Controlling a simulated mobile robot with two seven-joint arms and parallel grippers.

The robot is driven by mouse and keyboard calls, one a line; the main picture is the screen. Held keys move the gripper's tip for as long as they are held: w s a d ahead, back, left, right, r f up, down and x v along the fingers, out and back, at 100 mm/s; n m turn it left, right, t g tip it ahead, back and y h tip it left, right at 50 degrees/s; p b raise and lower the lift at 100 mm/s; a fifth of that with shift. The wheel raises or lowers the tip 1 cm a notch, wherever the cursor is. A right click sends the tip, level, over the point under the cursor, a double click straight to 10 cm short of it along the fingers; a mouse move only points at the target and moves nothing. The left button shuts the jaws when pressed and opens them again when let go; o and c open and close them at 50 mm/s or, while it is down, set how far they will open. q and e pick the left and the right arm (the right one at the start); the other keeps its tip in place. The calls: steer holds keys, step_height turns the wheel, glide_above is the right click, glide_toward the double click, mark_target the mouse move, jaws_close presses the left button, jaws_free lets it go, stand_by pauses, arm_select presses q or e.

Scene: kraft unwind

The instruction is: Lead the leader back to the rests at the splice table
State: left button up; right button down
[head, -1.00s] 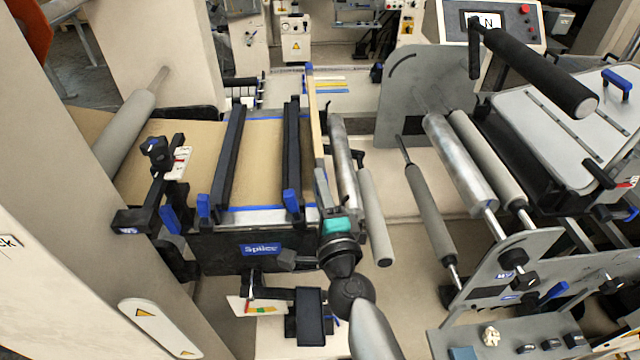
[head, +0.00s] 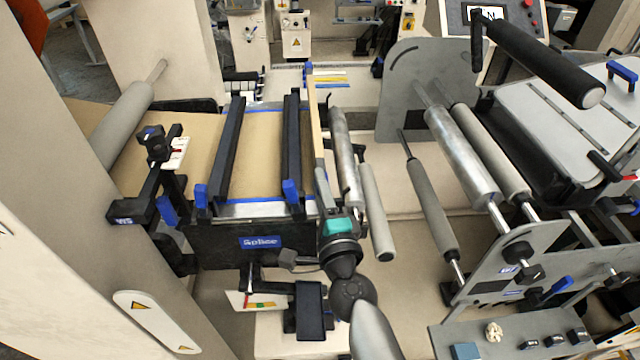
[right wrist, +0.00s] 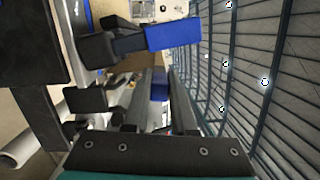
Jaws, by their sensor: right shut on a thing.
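The splice table (head: 262,208) carries tan kraft web (head: 262,150) under two dark clamp bars with blue ends. The leader appears as a pale wooden bar (head: 317,130) along the table's right edge, beside the web. My right gripper (head: 321,185) is at the bar's near end and shut on it. In the right wrist view, the fingers (right wrist: 157,103) close around a blue part (right wrist: 159,86), with tan material beyond. Whether the bar touches its rests is hidden. My left gripper is not in view.
A metal roller (head: 346,155) and a grey roller (head: 376,212) stand close right of the bar. More rollers (head: 462,155) sit on the right stand. A black post with a white scale (head: 174,153) is at the table's left. Pale floor lies between table and stand.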

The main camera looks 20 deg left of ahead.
steer(key=shift+w+d+f+b, duration=0.1)
steer(key=shift+d+f+b, duration=0.3)
steer(key=shift+f+b, duration=0.25)
steer(key=shift+s+d+f+b, duration=0.1)
steer(key=shift+d+f+b, duration=0.25)
steer(key=shift+f+b, duration=0.3)
steer(key=shift+w+d+f+b, duration=0.1)
steer(key=shift+d+f+b, duration=0.35)
steer(key=shift+f, duration=0.3)
steer(key=shift+w+d+r+n+h+p, duration=0.1)
steer(key=shift+d+r+n+h+p, duration=0.3)
steer(key=shift+p, duration=1.2)
steer(key=shift+a+f, duration=0.1)
steer(key=shift+a, duration=0.05)
steer(key=shift+f, duration=0.1)
steer(key=shift+f+b, duration=1.45)
steer(key=shift+b, duration=0.1)
steer(key=shift+f, duration=0.3)
steer(key=c, duration=0.7)
jaws_free()
steer(key=shift+o, duration=0.2)
